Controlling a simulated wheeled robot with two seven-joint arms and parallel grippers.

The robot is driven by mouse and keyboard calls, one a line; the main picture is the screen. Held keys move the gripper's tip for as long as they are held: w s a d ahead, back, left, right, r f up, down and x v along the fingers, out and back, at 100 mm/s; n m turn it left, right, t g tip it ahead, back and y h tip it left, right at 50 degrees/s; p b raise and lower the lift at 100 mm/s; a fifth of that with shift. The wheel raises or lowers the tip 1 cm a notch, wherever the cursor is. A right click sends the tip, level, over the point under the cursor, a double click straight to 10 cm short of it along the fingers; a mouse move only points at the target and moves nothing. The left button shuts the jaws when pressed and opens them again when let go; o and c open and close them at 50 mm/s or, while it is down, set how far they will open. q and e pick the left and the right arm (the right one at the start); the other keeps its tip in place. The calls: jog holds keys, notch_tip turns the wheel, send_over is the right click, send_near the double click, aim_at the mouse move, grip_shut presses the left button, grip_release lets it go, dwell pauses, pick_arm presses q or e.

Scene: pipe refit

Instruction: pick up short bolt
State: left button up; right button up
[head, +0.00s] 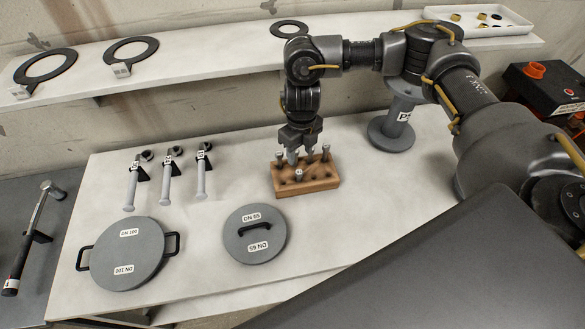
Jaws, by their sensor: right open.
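A wooden block (318,186) with holes stands on the white table and holds several small grey bolts upright. One short bolt (298,175) is at its front, another bolt (326,151) at its back right and another (278,157) at its back left. My right gripper (301,158) points down over the back of the block, between the two back bolts. It is open, its fingers apart; whether a bolt stands between them is hard to tell at this size. My left gripper is not in view.
Three longer grey bolts (167,182) lie in a row at the left. Two round lids, DN 100 (128,255) and DN 65 (270,238), lie in front. A flanged pipe piece (392,135) stands right of the block. Ring gaskets (130,42) and a white tray (490,29) are on the shelf.

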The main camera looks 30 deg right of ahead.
aim_at(299, 172)
jog(key=shift+s+a+f, duration=0.1)
jog(key=shift+s+f, duration=0.05)
jog(key=shift+f, duration=0.4)
jog(key=shift+s+a+f, duration=0.1)
jog(key=shift+s+f, duration=0.05)
jog(key=shift+f, duration=0.4)
jog(key=f, duration=0.3)
jog(key=shift+w, duration=0.25)
jog(key=shift+f, duration=0.2)
jog(key=shift+f+p, duration=0.25)
jog(key=shift+p, duration=0.05)
jog(key=shift+w+d+f, duration=0.15)
jog(key=shift+f, duration=1)
jog(key=shift+w+d+f, duration=0.1)
jog(key=shift+d+f, duration=0.05)
jog(key=shift+f, duration=1)
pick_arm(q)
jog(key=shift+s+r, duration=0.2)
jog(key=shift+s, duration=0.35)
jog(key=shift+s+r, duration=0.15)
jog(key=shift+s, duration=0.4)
pick_arm(e)
jog(key=shift+c, duration=0.5)
grip_shut()
